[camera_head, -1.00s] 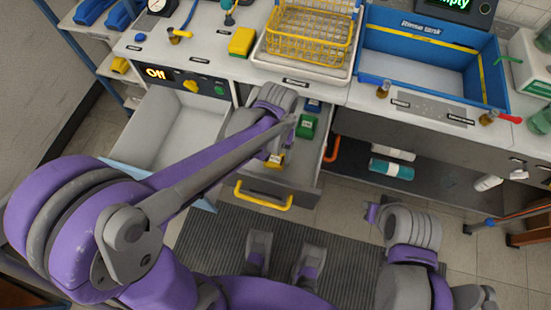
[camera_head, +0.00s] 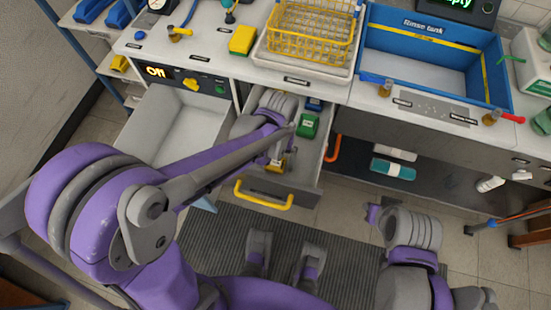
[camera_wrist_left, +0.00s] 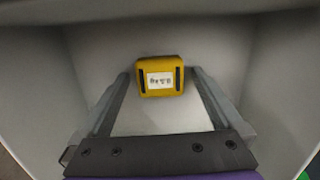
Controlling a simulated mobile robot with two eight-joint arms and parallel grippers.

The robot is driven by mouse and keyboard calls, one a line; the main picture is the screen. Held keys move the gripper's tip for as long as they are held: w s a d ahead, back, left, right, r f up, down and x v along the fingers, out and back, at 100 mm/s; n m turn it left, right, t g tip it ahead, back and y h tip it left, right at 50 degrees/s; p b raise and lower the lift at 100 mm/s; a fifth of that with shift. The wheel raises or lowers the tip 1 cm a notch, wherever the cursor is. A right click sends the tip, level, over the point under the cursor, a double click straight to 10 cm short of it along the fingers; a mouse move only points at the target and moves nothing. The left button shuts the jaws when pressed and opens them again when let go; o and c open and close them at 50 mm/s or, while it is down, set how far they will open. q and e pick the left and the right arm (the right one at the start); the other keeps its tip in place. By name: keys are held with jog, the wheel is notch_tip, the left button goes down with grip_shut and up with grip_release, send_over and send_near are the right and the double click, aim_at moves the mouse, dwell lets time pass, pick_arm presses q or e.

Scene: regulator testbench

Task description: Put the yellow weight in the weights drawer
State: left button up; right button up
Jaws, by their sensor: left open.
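The yellow weight (camera_head: 277,164), a small block with a white label, lies in the open weights drawer (camera_head: 297,178), which has a yellow handle. In the left wrist view the weight (camera_wrist_left: 161,90) sits on the pale drawer floor, label up. My left gripper (camera_head: 276,150) reaches into the drawer over the weight. Its fingers (camera_wrist_left: 159,72) are spread to either side of the weight in the wrist view, with gaps beside it. My forearm hides part of the drawer. My right arm (camera_head: 408,230) is at the lower right; its fingers cannot be made out.
A green block (camera_head: 308,126) and a blue block (camera_head: 313,104) lie at the drawer's back right. Another open, empty drawer (camera_head: 178,125) is to the left. On the counter stand a yellow box (camera_head: 242,40), a yellow wire basket (camera_head: 311,35) and the blue rinse tank (camera_head: 424,83).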

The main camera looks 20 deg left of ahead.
aim_at(277, 158)
pick_arm(q)
jog(key=shift+r, duration=0.35)
notch_tip(277, 158, up, 12)
jog(key=w+p, duration=0.1)
jog(key=p, duration=0.1)
jog(key=shift+w+f, duration=0.2)
jog(key=shift+f, duration=0.05)
